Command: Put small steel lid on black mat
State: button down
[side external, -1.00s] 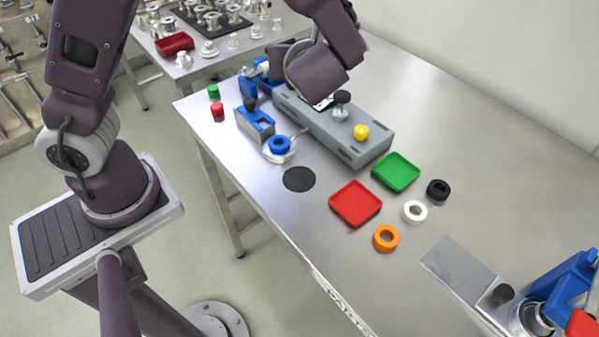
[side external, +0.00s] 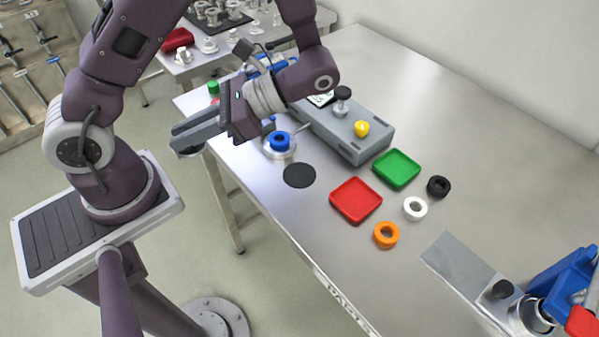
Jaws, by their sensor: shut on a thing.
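The black mat (side external: 300,175) is a flat dark disc on the steel table near its front left edge, with nothing on it. My gripper (side external: 184,141) points left, out past the table's left edge and above the floor. It is shut on a small greyish round thing (side external: 189,153), which shows only partly under the fingertips and appears to be the small steel lid. The gripper is left of the mat and well apart from it.
A steel dish (side external: 281,155) with a blue ring (side external: 281,140) stands between gripper and mat. A grey box (side external: 350,139) lies behind. Red tray (side external: 355,200), green tray (side external: 396,168) and several rings are right of the mat. The table's far right is clear.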

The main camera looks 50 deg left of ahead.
aim_at(192, 152)
jog(key=d+n+h, duration=0.1)
jog(key=n+h, duration=0.1)
jog(key=s+d+n+g+h, duration=0.1)
jog(key=d+n+h, duration=0.3)
jog(key=shift+s+d+r+g+h, duration=0.15)
jog(key=shift+s+r+g+h, duration=0.05)
jog(key=shift+r+g+h, duration=0.2)
jog(key=w+d+r+n+t+h, duration=0.2)
jog(key=w+d+n+t+h, duration=0.15)
jog(key=d+n+h, duration=0.4)
jog(key=w+a+r+n+t+h, duration=0.1)
jog(key=w+r+n+t+h, duration=0.15)
jog(key=w+n+t, duration=0.4)
jog(key=w+a+r+n+t+h, duration=0.2)
jog(key=w+n+t+h, duration=0.1)
jog(key=w+n+t, duration=0.4)
jog(key=shift+m+g, duration=0.7)
jog(key=shift+g, duration=0.1)
jog(key=f, duration=1.5)
jog(key=shift+w+d+f, duration=0.15)
jog(key=shift+w, duration=0.15)
